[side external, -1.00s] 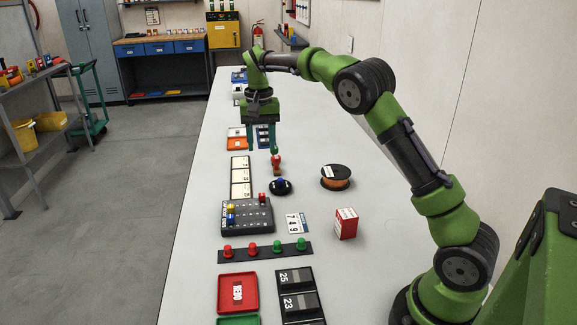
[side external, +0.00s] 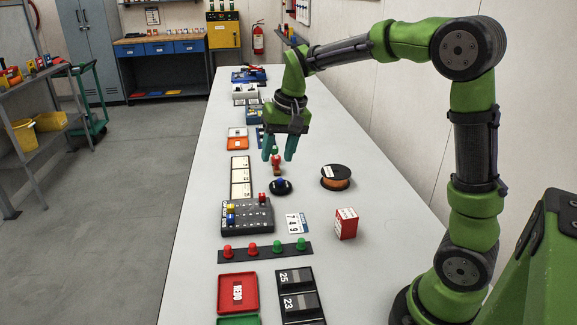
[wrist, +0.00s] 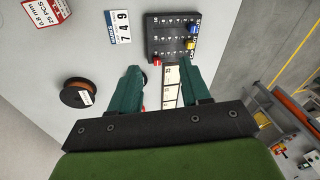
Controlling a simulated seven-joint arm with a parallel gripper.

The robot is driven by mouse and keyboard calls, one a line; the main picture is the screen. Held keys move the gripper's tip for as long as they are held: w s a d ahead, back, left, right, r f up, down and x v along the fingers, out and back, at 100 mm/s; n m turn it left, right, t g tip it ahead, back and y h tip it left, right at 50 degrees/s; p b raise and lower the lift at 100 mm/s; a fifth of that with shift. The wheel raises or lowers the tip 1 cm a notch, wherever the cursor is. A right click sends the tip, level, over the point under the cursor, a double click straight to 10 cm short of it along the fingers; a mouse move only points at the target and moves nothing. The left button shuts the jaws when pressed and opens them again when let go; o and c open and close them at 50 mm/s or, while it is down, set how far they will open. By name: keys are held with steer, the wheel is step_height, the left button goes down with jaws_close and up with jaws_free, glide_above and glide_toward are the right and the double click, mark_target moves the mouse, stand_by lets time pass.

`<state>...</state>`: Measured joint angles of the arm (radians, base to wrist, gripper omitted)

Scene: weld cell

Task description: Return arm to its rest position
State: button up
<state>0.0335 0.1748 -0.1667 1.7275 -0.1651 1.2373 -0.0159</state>
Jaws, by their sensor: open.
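My green arm is raised over the long pale table (side external: 200,215), its elbow bent high at the right in the side view. My gripper (side external: 280,156) points down above the table with its two teal fingers apart and nothing between them. In the wrist view my gripper (wrist: 168,78) also shows spread fingers. The wrist view mostly hides that piece behind the fingers.
A black pegboard (side external: 248,215) holds red, yellow and blue pegs. A spool (side external: 336,177), a red box (side external: 346,223), a 749 card (side external: 294,222), a strip of red and green knobs (side external: 264,252) and a red tray (side external: 237,292) lie nearer. The table's right side is mostly bare.

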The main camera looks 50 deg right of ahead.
steer(key=s+a+r+n+t, duration=0.1)
steer(key=s+a, duration=0.1)
steer(key=s, duration=0.4)
steer(key=s+a+n+t, duration=0.1)
steer(key=s+a+t, duration=0.1)
steer(key=s, duration=0.4)
steer(key=s+a+r+t+y, duration=0.1)
steer(key=s+a, duration=0.3)
steer(key=s, duration=0.2)
steer(key=shift+s+a+r+n+t, duration=0.2)
steer(key=shift+a+r+n+t, duration=0.05)
steer(key=shift+r+n+t, duration=0.15)
steer(key=shift+f, duration=0.15)
